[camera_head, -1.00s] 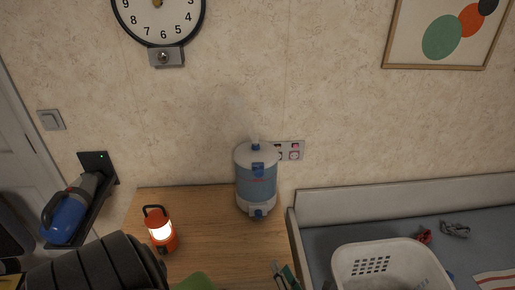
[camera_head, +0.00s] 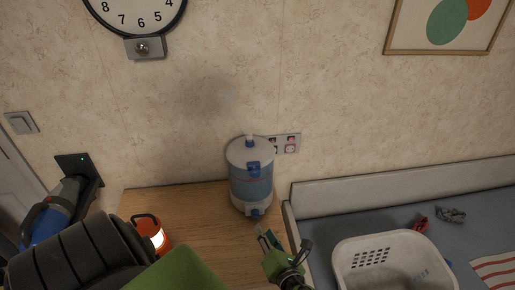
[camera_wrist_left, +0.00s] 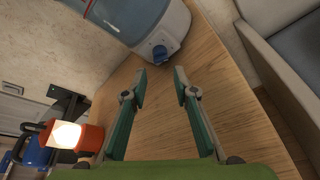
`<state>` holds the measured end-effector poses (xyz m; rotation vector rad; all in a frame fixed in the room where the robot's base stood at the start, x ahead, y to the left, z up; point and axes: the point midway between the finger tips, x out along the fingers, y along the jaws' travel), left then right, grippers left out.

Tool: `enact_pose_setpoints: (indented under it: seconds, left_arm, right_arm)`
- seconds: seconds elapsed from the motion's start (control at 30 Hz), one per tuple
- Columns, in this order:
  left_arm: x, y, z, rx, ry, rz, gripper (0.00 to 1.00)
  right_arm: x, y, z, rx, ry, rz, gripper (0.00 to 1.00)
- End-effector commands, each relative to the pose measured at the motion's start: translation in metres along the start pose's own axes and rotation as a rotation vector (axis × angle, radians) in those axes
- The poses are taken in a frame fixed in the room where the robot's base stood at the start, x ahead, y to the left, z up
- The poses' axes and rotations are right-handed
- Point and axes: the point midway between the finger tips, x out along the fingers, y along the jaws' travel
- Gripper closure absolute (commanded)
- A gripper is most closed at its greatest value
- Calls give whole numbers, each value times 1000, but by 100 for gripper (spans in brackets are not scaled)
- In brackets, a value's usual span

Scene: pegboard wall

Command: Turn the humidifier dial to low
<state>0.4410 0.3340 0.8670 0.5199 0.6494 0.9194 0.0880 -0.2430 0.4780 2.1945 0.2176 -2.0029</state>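The humidifier (camera_head: 251,180) stands upright on the wooden table against the wall, with a translucent blue tank and a white base. Its blue dial (camera_head: 257,212) is low on the front of the base. The dial (camera_wrist_left: 159,53) also shows in the left wrist view, just beyond my fingertips, with its pointer setting too small to read. My left gripper (camera_head: 272,238) is in front of the humidifier and a little below the dial. In the left wrist view the left gripper (camera_wrist_left: 159,82) has its green fingers spread, with nothing between them. My right gripper is in neither view.
An orange lantern (camera_head: 150,233), lit, stands on the wooden table (camera_head: 205,215) at the left. A blue handheld vacuum (camera_head: 48,217) hangs further left. A white basket (camera_head: 395,250) is on the bed at the right. A socket plate (camera_head: 287,144) is on the wall behind the humidifier.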

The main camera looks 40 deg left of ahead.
Motion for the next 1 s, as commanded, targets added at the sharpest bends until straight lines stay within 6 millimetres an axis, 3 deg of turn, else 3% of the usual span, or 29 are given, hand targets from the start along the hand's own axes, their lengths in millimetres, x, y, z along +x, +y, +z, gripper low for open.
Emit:
enact_pose_setpoints:
  seconds: [0.2, 0.4, 0.8, 0.9, 1.0]
  left_arm:
    - [46, 1, 1, 2, -1, 3, 73]
    - [71, 0, 0, 1, 0, 0, 73]
    - [78, 0, 0, 0, 0, -1, 73]
    - [78, 0, 0, 0, 0, -1, 97]
    - [78, 0, 0, 0, 0, -1, 100]
  right_arm:
    - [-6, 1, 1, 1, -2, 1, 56]
    - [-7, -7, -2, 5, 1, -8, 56]
    - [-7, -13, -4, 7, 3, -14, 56]
    - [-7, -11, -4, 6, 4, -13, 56]
    - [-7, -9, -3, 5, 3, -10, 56]
